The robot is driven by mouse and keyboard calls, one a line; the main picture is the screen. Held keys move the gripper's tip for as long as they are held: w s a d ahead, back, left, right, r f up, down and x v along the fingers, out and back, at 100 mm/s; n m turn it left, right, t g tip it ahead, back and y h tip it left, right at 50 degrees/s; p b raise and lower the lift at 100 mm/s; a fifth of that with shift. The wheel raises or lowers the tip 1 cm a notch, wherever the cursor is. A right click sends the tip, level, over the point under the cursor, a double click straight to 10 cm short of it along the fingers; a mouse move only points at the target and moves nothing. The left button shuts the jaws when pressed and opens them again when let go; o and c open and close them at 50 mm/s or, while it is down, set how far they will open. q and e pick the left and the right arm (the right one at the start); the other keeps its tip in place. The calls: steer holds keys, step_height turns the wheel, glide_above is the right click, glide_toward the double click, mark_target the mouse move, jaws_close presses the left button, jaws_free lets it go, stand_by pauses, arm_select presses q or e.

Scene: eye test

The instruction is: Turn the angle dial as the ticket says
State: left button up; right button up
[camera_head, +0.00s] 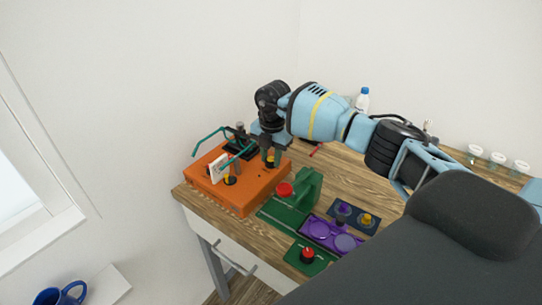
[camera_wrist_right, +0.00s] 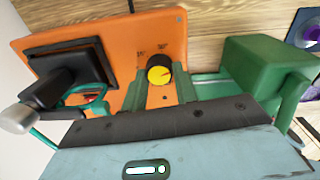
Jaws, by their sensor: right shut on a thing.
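The orange instrument box (camera_head: 245,196) sits at the left end of the wooden table. The angle dial (camera_wrist_right: 159,75), yellow with a black knob, stands on it; in the right wrist view, angle marks show beside it, small and hard to read. My right gripper (camera_head: 270,153) reaches down to the box and is shut on the dial, with a finger on each side of it. In the head view the fingers cover part of the dial. A white card (camera_head: 219,166), possibly the ticket, stands on the box; its writing is too small to read. My left gripper is not in view.
A teal spectacle frame (camera_head: 206,142) is by a black block on the box. A green device (camera_head: 303,190) stands close to the box's right. A purple tray (camera_head: 318,228), a bottle (camera_head: 362,99) and white cups (camera_head: 497,158) are farther right.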

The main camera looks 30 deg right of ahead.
mark_target(271, 160)
steer(key=shift+m, duration=1.6)
steer(key=o, duration=1)
steer(key=shift+s+r, duration=0.15)
steer(key=shift+r, duration=3.75)
